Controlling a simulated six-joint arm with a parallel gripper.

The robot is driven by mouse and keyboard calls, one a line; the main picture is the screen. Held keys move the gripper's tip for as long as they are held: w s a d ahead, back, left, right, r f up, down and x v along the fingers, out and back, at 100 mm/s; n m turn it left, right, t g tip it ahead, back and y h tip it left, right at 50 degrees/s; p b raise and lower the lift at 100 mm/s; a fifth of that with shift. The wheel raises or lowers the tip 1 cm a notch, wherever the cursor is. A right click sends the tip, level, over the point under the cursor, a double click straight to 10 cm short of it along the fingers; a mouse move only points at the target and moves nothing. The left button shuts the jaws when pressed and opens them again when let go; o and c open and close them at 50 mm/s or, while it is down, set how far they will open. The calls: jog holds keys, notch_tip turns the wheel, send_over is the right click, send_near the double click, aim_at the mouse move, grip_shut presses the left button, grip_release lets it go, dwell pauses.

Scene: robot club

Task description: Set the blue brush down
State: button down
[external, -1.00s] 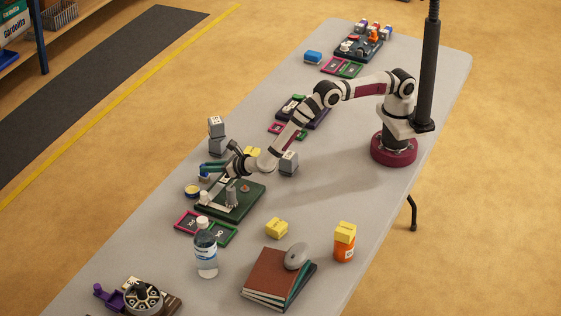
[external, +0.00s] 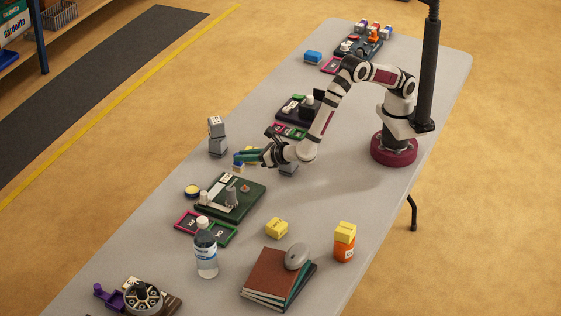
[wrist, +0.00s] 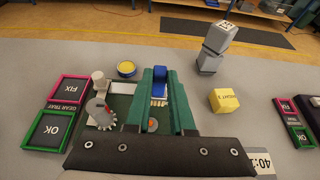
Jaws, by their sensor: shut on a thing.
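The blue brush (wrist: 159,80) is between the green fingers of my gripper (wrist: 160,78) in the wrist view, with pale bristles showing at its near end. In the external view my gripper (external: 243,157) is shut on the brush (external: 238,167) and holds it over the left part of the table, beyond the green gear tray (external: 252,199). The fingers hide part of the brush. I cannot tell how high it is above the table (external: 350,225).
Stacked grey blocks (external: 217,136) stand left of my gripper, and a yellow block (wrist: 224,101) lies near it. A round yellow-topped tin (external: 192,191) is beside the tray. A bottle (external: 206,250) and books (external: 272,272) stand nearer the camera.

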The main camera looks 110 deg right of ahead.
jog(key=s+a+r, duration=0.1)
jog(key=s, duration=1)
jog(key=s+a+r, duration=0.1)
jog(key=s+r, duration=0.1)
jog(key=s, duration=0.9)
jog(key=a+f, duration=0.3)
jog(key=a, duration=0.1)
jog(key=a+f, duration=0.3)
jog(key=f, duration=0.1)
jog(key=a+f, duration=0.4)
jog(key=shift+s+a+f, duration=0.2)
jog(key=shift+s+a, duration=0.1)
jog(key=shift+a, duration=0.05)
jog(key=c, duration=0.8)
grip_release()
jog(key=shift+f, duration=0.1)
